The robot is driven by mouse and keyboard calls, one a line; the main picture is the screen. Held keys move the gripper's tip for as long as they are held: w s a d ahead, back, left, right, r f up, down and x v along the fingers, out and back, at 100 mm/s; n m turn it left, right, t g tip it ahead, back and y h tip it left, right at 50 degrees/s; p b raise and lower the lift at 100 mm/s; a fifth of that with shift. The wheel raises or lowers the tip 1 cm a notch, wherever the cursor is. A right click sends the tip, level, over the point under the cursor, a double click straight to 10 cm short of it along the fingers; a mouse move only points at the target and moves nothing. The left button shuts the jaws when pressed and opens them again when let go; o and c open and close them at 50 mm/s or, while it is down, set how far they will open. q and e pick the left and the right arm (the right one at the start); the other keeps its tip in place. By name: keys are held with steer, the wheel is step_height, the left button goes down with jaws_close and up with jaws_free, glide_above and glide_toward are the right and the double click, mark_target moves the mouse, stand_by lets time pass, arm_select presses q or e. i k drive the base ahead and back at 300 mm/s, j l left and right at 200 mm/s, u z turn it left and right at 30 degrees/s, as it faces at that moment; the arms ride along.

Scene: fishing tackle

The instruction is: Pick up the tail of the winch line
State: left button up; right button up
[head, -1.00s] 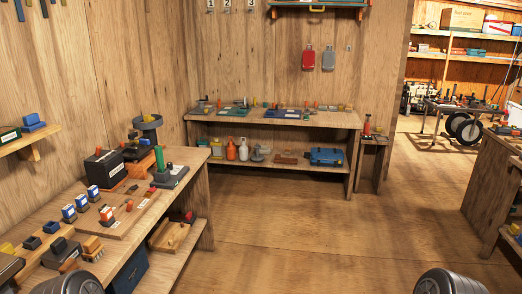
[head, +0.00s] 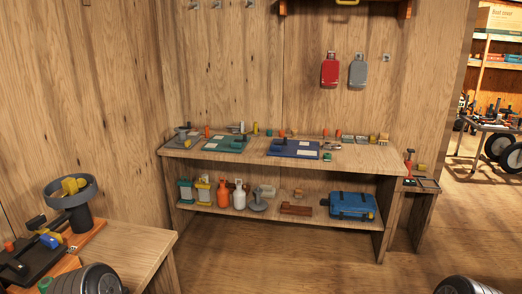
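I cannot make out a winch line or its tail in the head view. On the back workbench (head: 365,155), a grey board (head: 182,142) at the left end carries a small dark grey fitting (head: 182,133); it is too small to tell if it is a winch. A teal board (head: 226,144) and a blue board (head: 293,149) lie to its right with small parts on them. Neither of my grippers is in view; only dark rounded parts of my arms show at the bottom left and bottom right corners.
A side bench (head: 140,250) with a grey round bowl on a stand (head: 70,190) is at the near left. The back bench's lower shelf holds bottles and a blue case (head: 352,205). A small stand (head: 420,185) is at its right. Open floor (head: 300,260) lies in front.

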mark_target(207, 136)
steer(key=i+u, duration=0.15)
steer(key=i, duration=0.35)
steer(key=i+l+u, duration=0.15)
steer(key=i, duration=0.35)
steer(key=i+l+u, duration=0.15)
steer(key=i, duration=0.3)
steer(key=i+l+u, duration=0.15)
steer(key=i, duration=0.35)
steer(key=i+l+u, duration=0.15)
steer(key=i+l, duration=0.2)
steer(key=i, duration=0.1)
